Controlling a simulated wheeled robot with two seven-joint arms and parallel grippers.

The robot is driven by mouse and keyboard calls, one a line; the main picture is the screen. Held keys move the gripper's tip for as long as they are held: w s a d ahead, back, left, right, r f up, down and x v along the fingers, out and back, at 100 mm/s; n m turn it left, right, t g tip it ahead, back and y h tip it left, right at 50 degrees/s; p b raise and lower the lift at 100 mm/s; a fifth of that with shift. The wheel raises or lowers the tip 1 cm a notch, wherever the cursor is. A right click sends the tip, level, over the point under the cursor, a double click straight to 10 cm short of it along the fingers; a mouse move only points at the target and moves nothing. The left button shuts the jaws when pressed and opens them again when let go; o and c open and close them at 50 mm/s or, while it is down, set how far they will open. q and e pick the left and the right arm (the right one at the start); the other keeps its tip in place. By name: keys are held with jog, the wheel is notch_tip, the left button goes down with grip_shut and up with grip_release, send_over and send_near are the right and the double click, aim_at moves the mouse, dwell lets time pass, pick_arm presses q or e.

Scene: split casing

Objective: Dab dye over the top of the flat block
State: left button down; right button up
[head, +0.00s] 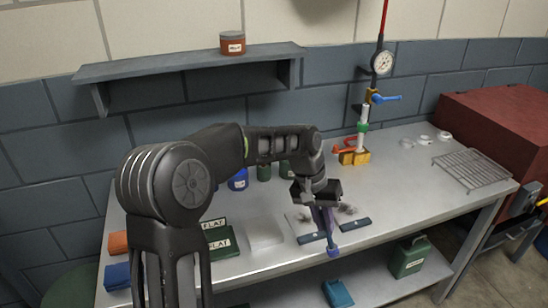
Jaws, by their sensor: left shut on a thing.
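My left arm comes in from the left and its gripper (318,198) is shut on a slim purple tool (326,222) with a blue round tip. The tool points down over the front part of the bench. A dark green flat block (220,242) with a "FLAT" label lies on the bench left of the gripper and apart from the tool. A blue jar (238,181) stands behind it, and whether it holds dye I cannot tell. My right gripper is not in view.
The grey bench (420,185) carries two dark blue bars (355,225) near the tool. A gauge stand (358,150) and wire rack (472,168) are at right. Orange (118,242) and blue blocks (117,275) sit at left. A shelf (190,67) is above.

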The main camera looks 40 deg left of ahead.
pick_arm(q)
jog(key=s+a+r+n+t+y, duration=0.1)
jog(key=a+r+n+y, duration=0.3)
jog(key=a+r, duration=0.9)
jog(key=shift+a+r+n+t+y+p, duration=0.3)
jog(key=shift+a+r+n+t+p, duration=0.1)
jog(key=shift+a+n, duration=0.65)
jog(key=shift+f, duration=0.15)
notch_tip(320, 180, down, 5)
jog(key=b, duration=0.4)
jog(key=shift+d, duration=0.15)
